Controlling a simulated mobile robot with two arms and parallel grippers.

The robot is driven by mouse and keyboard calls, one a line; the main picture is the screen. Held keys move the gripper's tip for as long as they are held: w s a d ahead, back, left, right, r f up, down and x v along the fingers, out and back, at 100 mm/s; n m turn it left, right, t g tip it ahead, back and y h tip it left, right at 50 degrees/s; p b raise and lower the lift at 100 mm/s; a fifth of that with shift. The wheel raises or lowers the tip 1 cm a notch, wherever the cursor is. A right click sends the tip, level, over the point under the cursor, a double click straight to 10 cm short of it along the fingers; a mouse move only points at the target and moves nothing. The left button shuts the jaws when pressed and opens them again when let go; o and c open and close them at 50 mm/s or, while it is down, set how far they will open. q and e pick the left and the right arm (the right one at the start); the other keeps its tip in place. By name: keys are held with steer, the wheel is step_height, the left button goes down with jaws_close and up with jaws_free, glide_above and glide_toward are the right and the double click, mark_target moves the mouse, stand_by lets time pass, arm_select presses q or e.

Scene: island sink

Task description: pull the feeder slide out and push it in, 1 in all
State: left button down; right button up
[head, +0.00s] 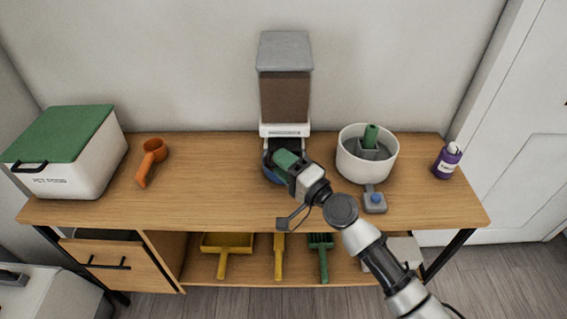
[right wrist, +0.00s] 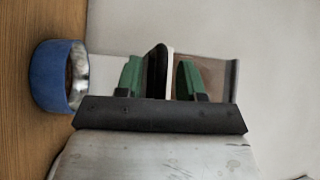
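The feeder (head: 285,95) stands against the wall at the back of the table, with a grey lid, brown contents and a white lower part. A dark blue bowl (head: 272,175) sits below it, partly hidden by my gripper; it also shows in the right wrist view (right wrist: 58,85). My right gripper (head: 284,160), with green fingers, is at the feeder's lower front. In the right wrist view its fingers (right wrist: 160,80) stand either side of a black and white tab (right wrist: 158,70), apparently the feeder slide's, with a narrow gap. My left gripper is not in view.
A purple bottle (head: 446,162), an orange scoop (head: 150,162) and a green-lidded pet food box (head: 70,160) stand farther out.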

steer(key=b+v, duration=0.2)
steer(key=v, duration=0.8)
steer(key=shift+s+d, duration=0.25)
steer(key=shift+d, duration=0.05)
steer(key=shift+f, duration=0.1)
